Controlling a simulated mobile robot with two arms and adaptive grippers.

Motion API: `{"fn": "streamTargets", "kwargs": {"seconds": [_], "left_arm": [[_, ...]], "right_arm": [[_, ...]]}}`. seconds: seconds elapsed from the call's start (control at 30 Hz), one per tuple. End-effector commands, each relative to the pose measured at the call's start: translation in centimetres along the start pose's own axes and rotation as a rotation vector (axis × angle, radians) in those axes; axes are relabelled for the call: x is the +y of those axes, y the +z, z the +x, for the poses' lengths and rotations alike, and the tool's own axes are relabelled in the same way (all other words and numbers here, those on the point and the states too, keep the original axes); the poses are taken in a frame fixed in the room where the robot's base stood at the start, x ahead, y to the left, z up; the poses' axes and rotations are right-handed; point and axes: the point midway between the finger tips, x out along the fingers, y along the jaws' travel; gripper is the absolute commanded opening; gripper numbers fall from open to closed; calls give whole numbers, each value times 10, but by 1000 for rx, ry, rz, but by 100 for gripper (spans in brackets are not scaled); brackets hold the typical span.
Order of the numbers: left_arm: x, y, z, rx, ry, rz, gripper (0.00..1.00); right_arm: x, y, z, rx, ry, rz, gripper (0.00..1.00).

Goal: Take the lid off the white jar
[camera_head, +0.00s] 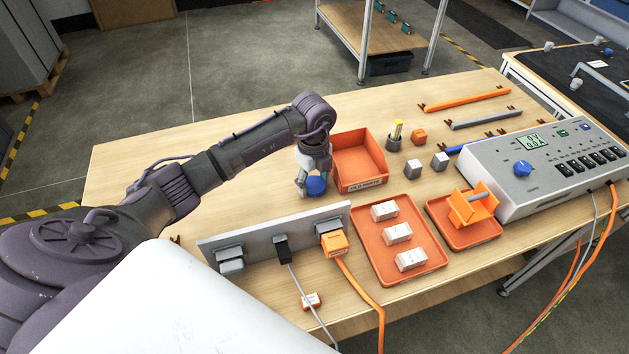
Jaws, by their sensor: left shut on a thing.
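My left gripper (303,180) points down over the table, left of the orange bin. It is shut on a round blue thing (316,186), whose side shows between and beside the fingers. The blue thing could be the jar's lid, but I cannot tell for sure. I cannot make out a white jar body; the gripper and wrist cover part of that spot. I cannot tell whether the blue thing rests on something or is lifted. My right gripper is not in view.
The orange bin (360,160) stands close to the right of my left gripper. A grey panel with plugs (262,243) stands in front. Orange trays (372,268) with white boxes and a grey power unit (520,185) are to the right. The table's left back part (150,155) is bare.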

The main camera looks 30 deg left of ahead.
Motion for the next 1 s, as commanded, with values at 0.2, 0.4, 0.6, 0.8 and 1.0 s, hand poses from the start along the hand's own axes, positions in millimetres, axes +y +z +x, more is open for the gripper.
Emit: {"fn": "streamTargets", "kwargs": {"seconds": [0.2, 0.4, 0.6, 0.8, 1.0], "left_arm": [[0, 0, 8, -1, -2, 1, 19], [0, 0, 12, -1, -1, 1, 19], [0, 0, 11, -1, -1, 1, 86], [0, 0, 11, -1, -1, 1, 86], [-1, 0, 3, -1, -4, 1, 86]], "right_arm": [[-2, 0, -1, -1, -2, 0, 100], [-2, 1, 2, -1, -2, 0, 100], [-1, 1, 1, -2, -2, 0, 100], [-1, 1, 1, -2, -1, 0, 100], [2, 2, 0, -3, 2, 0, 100]]}}
